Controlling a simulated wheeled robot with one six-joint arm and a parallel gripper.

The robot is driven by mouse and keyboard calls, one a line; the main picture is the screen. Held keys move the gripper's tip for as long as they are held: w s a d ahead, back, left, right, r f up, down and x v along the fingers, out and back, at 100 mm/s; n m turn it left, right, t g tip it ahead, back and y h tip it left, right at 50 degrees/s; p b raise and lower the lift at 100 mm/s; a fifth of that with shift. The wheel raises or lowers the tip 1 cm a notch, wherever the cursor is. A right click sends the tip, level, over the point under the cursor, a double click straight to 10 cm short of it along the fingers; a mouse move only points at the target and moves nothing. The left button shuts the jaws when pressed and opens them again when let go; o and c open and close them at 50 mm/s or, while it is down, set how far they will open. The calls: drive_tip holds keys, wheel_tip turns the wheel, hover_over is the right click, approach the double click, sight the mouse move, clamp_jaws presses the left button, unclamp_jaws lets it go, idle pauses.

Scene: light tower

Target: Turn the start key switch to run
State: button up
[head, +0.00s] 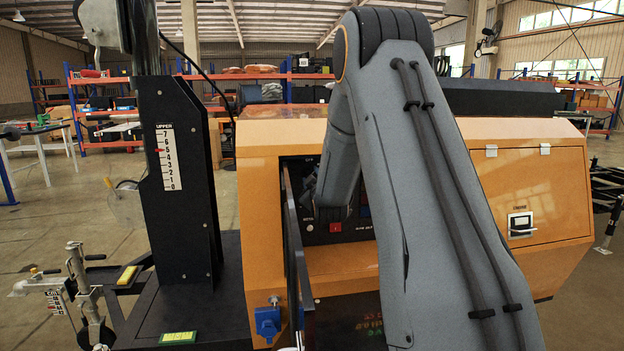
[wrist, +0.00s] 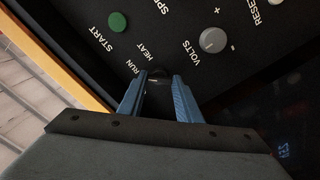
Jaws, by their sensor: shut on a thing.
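The start key switch (wrist: 158,74) is a small dark knob on the black control panel in the wrist view, partly hidden between the fingers. The labels RUN and HEAT are printed just to its left and above. My gripper (wrist: 159,82) is shut on this switch, with one blue finger on each side. I cannot tell which label the switch points to.
A green START button (wrist: 117,22) and a grey VOLTS knob (wrist: 213,40) sit close by on the panel. An open panel door (head: 296,260) stands at the left of the recess. A black mast post (head: 165,230) rises left of the tower.

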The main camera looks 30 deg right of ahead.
drive_tip(key=o, duration=1)
drive_tip(key=shift+o, duration=0.2)
drive_tip(key=shift+s, duration=0.1)
drive_tip(key=b+v, duration=0.2)
drive_tip(key=v, duration=0.5)
drive_tip(key=shift+s, duration=0.3)
drive_tip(key=shift+a, duration=0.15)
